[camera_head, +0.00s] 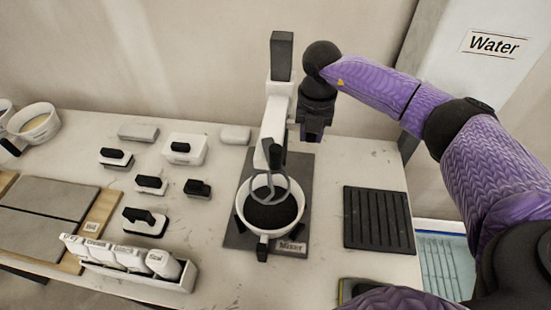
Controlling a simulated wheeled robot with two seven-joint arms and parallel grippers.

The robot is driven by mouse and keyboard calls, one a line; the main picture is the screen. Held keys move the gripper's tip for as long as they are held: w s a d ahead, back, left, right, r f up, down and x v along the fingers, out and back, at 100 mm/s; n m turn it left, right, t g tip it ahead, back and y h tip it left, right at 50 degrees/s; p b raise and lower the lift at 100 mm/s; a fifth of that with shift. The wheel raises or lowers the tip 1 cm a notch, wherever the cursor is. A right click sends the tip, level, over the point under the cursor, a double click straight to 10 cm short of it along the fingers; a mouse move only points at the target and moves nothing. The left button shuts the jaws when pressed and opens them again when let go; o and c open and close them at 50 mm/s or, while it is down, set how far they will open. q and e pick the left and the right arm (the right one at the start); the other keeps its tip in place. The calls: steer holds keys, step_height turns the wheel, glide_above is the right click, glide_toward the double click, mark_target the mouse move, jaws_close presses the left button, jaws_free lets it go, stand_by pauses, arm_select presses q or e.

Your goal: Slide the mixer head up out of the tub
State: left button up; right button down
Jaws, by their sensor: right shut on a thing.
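The mixer stands on a dark base plate (292,180) marked "Mixer". Its white mixer head (273,127) is on the upright column with a dark top (281,57). A grey ring-shaped whisk (283,187) hangs below the head, its lower part inside the tub's outline. The white tub (264,233) holds dark material and has dark handles. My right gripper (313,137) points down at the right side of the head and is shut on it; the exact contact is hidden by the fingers. My left gripper is not in view.
A dark ribbed mat (378,219) lies right of the mixer. Several dark-handled tools, such as a white float (185,149), lie to the left. A white rack (129,262) with labelled containers is at front left. A "Water" container (480,65) stands behind my right arm.

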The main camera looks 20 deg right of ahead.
step_height(320, 180, up, 3)
steer(key=shift+f+p, duration=0.2)
steer(key=shift+p, duration=0.65)
steer(key=shift+r+p, duration=0.55)
steer(key=shift+r, duration=0.1)
step_height(320, 180, up, 3)
steer(key=shift+f+p, duration=0.15)
steer(key=shift+p, duration=1)
steer(key=c, duration=0.7)
jaws_free()
steer(key=shift+f, duration=0.25)
steer(key=o, duration=0.5)
steer(key=shift+c, duration=0.2)
